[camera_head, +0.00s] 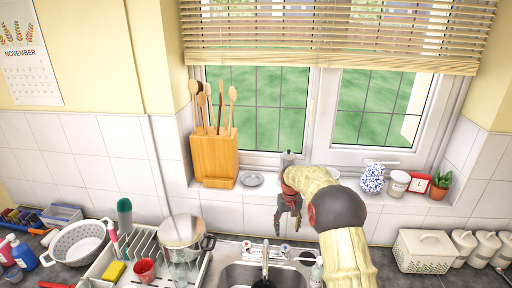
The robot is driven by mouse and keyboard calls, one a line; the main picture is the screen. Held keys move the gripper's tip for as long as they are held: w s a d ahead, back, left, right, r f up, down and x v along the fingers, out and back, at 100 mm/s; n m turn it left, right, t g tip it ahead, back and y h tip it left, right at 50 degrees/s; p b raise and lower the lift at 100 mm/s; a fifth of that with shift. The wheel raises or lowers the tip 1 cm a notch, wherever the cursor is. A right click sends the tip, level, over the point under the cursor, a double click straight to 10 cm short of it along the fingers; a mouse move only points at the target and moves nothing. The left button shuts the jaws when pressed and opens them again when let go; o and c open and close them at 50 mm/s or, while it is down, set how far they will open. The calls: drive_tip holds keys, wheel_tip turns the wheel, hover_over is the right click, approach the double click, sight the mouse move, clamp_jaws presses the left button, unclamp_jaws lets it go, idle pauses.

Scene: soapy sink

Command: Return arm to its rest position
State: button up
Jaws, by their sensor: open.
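My gripper (288,215) is open and empty, in front of the tiled wall just below the window sill. It hangs pointing down above the back edge of the sink (236,277). My arm reaches up from the bottom of the view, with a cream cover and a dark round joint. The arm hides part of the sill and the counter right of the sink. The faucet (265,258) stands below the gripper and apart from it.
A wooden utensil block (215,160) stands on the sill at left, beside a small dish (252,179). A pot (183,232), a red cup (145,270) and a colander (77,245) are at lower left. A white basket (427,252) and canisters stand at right.

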drive_tip(key=s+r+t+b, duration=0.3)
drive_tip(key=s+r+b, duration=0.6)
drive_tip(key=s+r, duration=1.05)
drive_tip(key=s+f+t+b, duration=0.1)
drive_tip(key=s+f+b, duration=0.1)
drive_tip(key=s, duration=0.7)
drive_tip(key=s+f+b, duration=0.3)
drive_tip(key=s+f, duration=0.1)
drive_tip(key=s, duration=0.6)
drive_tip(key=s+f+t+b, duration=0.1)
drive_tip(key=s+f+b, duration=0.2)
drive_tip(key=s, duration=0.7)
drive_tip(key=shift+f+m+t, duration=0.3)
drive_tip(key=shift+r, duration=0.1)
drive_tip(key=shift+c, duration=0.5)
